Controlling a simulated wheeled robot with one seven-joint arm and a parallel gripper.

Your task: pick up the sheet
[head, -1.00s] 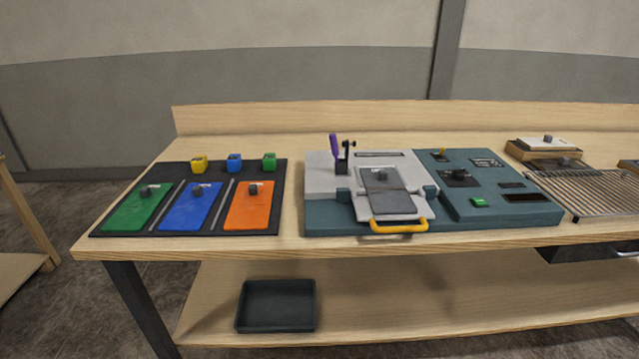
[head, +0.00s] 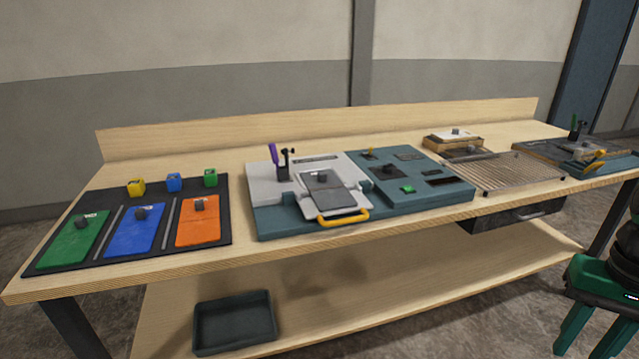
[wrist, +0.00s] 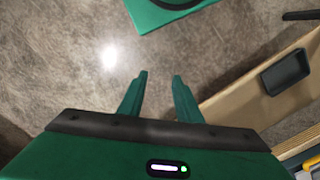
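A stack of white sheets (head: 455,134) with a dark knob on top lies on a wooden block (head: 452,145) toward the back right of the bench. Flat green (head: 72,240), blue (head: 134,230) and orange (head: 198,222) panels with dark knobs lie on a black mat at the left. A grey plate (head: 332,199) with a knob lies on the console. I cannot tell which one is the sheet. My gripper (wrist: 160,77) is open and empty over the floor, away from all of them. In the head view its green body shows at the lower right.
The teal and grey console (head: 290,222) has a yellow handle (head: 343,217). A slatted rack (head: 505,173) and a second device (head: 580,155) stand farther right. A dark tray (head: 234,320) sits on the lower shelf. A drawer (head: 515,214) hangs under the bench.

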